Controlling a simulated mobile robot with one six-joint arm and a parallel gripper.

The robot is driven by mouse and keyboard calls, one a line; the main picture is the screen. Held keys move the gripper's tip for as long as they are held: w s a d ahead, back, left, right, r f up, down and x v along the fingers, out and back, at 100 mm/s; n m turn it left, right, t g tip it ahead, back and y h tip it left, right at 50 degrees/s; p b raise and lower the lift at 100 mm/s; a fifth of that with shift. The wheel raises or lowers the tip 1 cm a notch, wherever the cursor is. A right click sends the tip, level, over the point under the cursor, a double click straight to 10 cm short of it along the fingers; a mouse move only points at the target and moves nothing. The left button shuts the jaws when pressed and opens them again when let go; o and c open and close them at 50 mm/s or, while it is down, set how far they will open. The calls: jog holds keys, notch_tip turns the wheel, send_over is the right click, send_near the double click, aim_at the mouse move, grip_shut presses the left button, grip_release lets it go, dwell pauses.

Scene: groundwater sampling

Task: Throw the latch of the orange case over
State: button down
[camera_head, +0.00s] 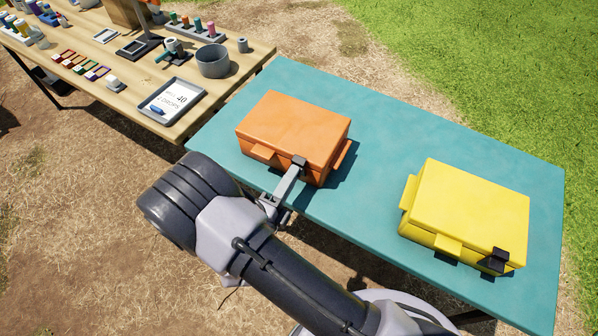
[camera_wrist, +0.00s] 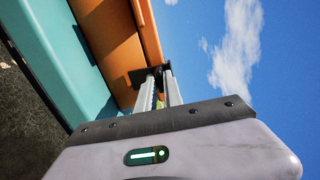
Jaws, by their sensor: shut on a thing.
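The orange case (camera_head: 295,128) sits closed on the teal table, and its side also fills the upper middle of the wrist view (camera_wrist: 105,35). Its small black latch (camera_head: 300,162) is on the near side, toward the right corner. My gripper (camera_head: 296,168) reaches up to this latch from the front. In the wrist view the two grey fingers of my gripper (camera_wrist: 160,70) meet the dark latch (camera_wrist: 140,76) at the case's side. My gripper is shut on the latch. The fingertips partly hide the latch.
A closed yellow case (camera_head: 470,210) with a black latch (camera_head: 497,260) stands at the right on the teal table (camera_head: 385,140). Between the cases the table is clear. A wooden table (camera_head: 110,75) at the upper left holds a grey pot (camera_head: 212,61), a tray (camera_head: 172,100) and several small items.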

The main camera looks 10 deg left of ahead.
aim_at(290, 199)
jog(key=shift+s+a+f+t+b, duration=0.1)
jog(key=shift+s+f+t+b, duration=0.15)
jog(key=shift+f+b, duration=0.25)
jog(key=shift+s+a+f+t+b, duration=0.1)
jog(key=shift+s+f+t+b, duration=0.15)
jog(key=shift+f, duration=0.3)
jog(key=shift+w+r, duration=0.15)
jog(key=shift+d, duration=0.1)
jog(key=shift+f+t+h+b, duration=0.3)
jog(key=shift+f+t+h, duration=0.3)
jog(key=shift+f+t, duration=0.85)
jog(key=shift+f+g, duration=0.25)
jog(key=shift+f, duration=0.3)
jog(key=c, duration=1.4)
grip_release()
jog(key=shift+c, duration=0.2)
